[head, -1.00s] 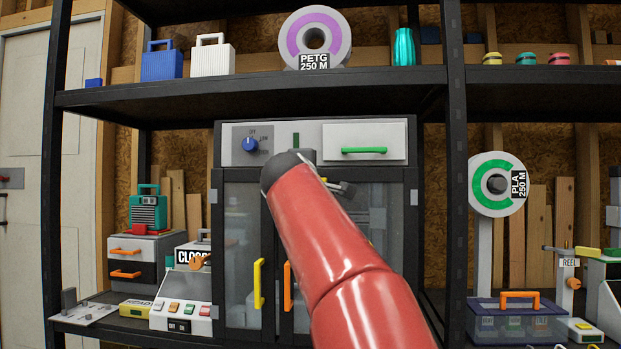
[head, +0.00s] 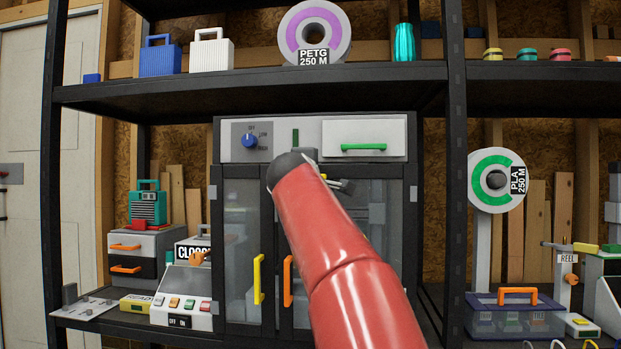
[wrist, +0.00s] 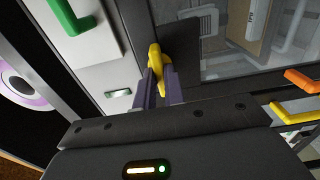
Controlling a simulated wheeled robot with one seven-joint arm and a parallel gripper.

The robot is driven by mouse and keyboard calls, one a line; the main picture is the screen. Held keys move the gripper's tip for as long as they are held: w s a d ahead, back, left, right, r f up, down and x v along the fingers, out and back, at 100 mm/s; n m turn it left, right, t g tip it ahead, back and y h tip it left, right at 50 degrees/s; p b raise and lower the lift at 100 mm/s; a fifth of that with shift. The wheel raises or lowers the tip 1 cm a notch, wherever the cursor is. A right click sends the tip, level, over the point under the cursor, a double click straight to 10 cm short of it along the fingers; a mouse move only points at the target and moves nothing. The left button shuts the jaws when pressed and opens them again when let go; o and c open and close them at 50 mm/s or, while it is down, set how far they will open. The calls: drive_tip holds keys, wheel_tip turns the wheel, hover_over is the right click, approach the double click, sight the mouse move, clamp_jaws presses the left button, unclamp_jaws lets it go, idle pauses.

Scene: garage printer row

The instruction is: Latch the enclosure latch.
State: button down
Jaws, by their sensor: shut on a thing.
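The enclosure (head: 229,177) is a dark cabinet with two clear-paned doors under a light top panel. Its yellow latch (wrist: 155,58) sits at the top of the doors in the wrist view, and my gripper (wrist: 160,86) is shut on it with two purple fingers. In the head view my red arm hides most of the latch and gripper; only a small yellow piece shows beside the arm. The doors look shut, with a yellow handle (head: 258,279) on the left door and an orange handle (head: 288,281) on the right one.
The top panel has a blue knob (head: 249,141) and a drawer with a green handle (head: 363,147), close to my gripper. A shelf above holds a PETG spool (head: 315,32). A control box (head: 182,296) stands left of the enclosure.

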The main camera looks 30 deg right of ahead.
drive_tip(key=shift+m, duration=0.3)
drive_tip(key=shift+m+b, duration=1.7)
drive_tip(key=shift+m, duration=6.9)
drive_tip(key=c, duration=1.5)
unclamp_jaws()
